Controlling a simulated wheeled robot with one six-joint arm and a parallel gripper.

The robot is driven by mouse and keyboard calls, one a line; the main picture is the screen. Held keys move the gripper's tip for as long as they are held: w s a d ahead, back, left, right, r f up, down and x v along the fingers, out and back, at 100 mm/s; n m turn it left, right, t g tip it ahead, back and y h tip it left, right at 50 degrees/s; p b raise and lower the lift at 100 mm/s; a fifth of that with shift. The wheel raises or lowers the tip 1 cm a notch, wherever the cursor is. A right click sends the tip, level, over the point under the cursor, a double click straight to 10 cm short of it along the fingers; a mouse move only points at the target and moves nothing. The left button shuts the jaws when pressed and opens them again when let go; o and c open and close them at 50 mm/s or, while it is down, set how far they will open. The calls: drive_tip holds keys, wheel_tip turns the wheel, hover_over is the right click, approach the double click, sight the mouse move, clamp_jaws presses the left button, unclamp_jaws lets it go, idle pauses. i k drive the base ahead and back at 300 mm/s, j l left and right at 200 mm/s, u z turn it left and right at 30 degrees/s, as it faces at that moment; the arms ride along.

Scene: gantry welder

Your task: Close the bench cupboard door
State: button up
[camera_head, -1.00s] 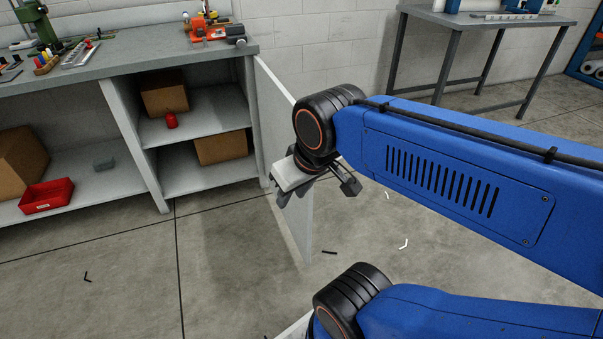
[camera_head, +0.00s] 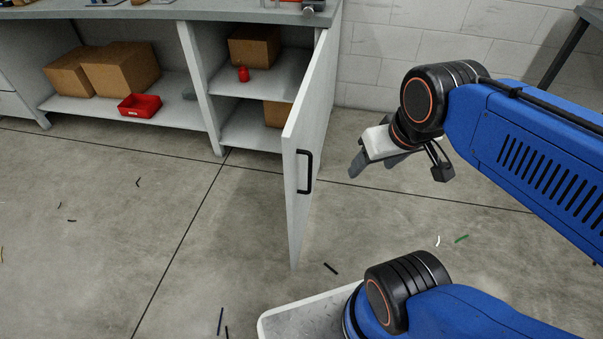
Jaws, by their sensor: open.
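The cupboard door (camera_head: 312,125) is a light grey panel hinged at the right end of the bench cupboard (camera_head: 199,90). It stands wide open, swung out toward me. Its black bar handle (camera_head: 305,172) shows on the face at the left of the panel, near the free edge. My gripper (camera_head: 358,168) is open and empty. In the picture it is to the right of the door, with a gap of floor between them. I cannot tell its exact depth against the door.
Inside the cupboard are cardboard boxes (camera_head: 255,46) and a red can (camera_head: 243,74) on shelves. A red bin (camera_head: 140,105) sits on the left shelf. A grey table (camera_head: 570,45) stands at the right. Small scraps litter the otherwise clear floor (camera_head: 110,230).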

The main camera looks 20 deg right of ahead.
sight(300, 137)
drive_tip(key=k+l, duration=0.15)
drive_tip(key=k, duration=0.15)
drive_tip(key=k+l, duration=0.15)
drive_tip(key=k, duration=0.15)
drive_tip(key=k+z, duration=0.15)
drive_tip(key=z, duration=0.65)
